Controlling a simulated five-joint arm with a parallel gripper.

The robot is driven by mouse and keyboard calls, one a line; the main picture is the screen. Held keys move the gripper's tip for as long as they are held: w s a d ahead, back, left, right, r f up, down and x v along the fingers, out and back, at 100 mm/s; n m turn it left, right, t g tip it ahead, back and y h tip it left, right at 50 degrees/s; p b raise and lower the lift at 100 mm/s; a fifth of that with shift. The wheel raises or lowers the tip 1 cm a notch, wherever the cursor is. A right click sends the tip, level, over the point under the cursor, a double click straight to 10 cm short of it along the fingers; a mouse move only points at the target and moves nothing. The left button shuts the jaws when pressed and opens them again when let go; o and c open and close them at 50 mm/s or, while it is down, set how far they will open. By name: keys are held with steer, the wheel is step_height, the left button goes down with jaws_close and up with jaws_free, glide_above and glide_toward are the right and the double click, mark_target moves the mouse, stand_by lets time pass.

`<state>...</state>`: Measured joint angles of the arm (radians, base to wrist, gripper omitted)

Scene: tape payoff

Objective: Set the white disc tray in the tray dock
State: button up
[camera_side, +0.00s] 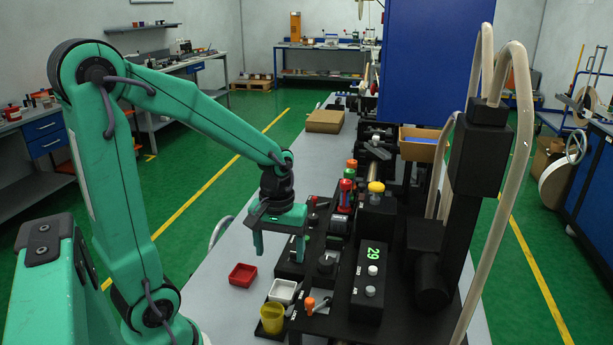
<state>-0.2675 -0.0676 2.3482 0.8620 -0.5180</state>
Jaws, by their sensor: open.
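A small white square tray (284,291), which looks like the white disc tray, sits at the near left edge of the black fixture plate, behind the yellow cup. What it holds, if anything, is too small to tell. My gripper (279,246) points down with its two green fingers apart. It is empty and hangs above and behind the white tray, in front of the black fixtures. I cannot tell which of the black fixtures is the tray dock.
A red tray (242,275) lies left of the white one, and a yellow cup (272,318) stands in front. A black box with a green display (370,283) is to the right, near a tall black column with pale hoses (477,160). The grey bench is clear farther left.

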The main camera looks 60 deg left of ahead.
steer(key=shift+r, duration=0.25)
stand_by(0.5)
steer(key=s+d+r+m+t, duration=0.2)
steer(key=d+r+m, duration=0.1)
steer(key=r+m, duration=0.1)
steer(key=s+d+r+m+t, duration=0.3)
steer(key=d+r+m, duration=0.1)
steer(key=r, duration=0.3)
steer(key=shift+d+r+m+t, duration=0.15)
steer(key=shift+d+m+t, duration=0.15)
steer(key=shift+m, duration=0.2)
steer(key=shift+c, duration=0.4)
